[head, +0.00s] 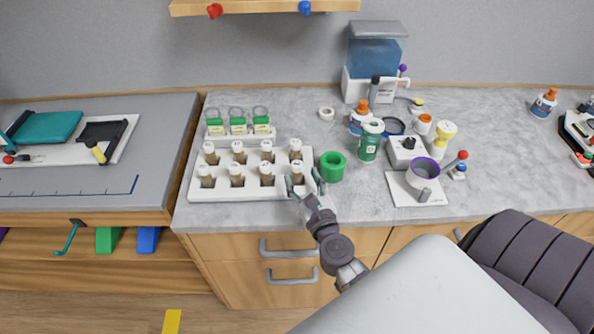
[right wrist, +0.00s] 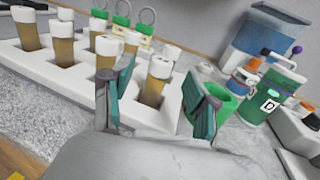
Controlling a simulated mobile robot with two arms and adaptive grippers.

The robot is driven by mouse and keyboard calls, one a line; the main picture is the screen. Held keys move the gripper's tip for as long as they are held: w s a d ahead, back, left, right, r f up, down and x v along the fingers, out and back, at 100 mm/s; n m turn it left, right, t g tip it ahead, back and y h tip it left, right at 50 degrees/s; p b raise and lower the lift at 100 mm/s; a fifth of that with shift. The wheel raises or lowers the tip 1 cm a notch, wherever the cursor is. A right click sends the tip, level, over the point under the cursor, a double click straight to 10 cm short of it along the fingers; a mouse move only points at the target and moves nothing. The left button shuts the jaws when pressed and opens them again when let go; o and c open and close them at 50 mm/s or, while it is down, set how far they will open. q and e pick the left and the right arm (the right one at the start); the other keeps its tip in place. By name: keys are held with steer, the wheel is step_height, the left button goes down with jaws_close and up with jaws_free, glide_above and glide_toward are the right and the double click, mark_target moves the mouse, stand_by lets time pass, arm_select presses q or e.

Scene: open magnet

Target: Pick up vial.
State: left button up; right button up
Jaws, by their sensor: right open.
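Several vials with white caps and amber contents stand upright in a white rack (head: 252,192) on the grey counter. The front-right vial (head: 298,172) is by my right gripper (head: 305,186). In the right wrist view this vial (right wrist: 155,82) stands in its slot between the two teal-padded fingers of the right gripper (right wrist: 158,100). The fingers are open and spread to either side; I cannot tell whether either touches it. Other vials, such as one (right wrist: 105,52) behind and left of it, stand close by. My left gripper is not in view.
A green ring-shaped holder (head: 333,166) stands just right of the rack. A green-labelled bottle (head: 369,140) and a white device (head: 407,152) are farther right. Green-labelled containers with rings (head: 238,125) stand behind the rack. The counter's front edge is near.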

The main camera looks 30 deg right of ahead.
mark_target(298, 166)
steer(key=p+x, duration=0.1)
steer(key=x, duration=0.3)
steer(key=shift+w+d+r, duration=0.2)
steer(key=shift+w, duration=0.05)
steer(key=shift+w+d+f, duration=0.1)
steer(key=shift+w+f, duration=0.05)
steer(key=shift+w, duration=0.2)
steer(key=shift+s, duration=0.1)
steer(key=shift+c, duration=0.3)
steer(key=c, duration=0.3)
jaws_close()
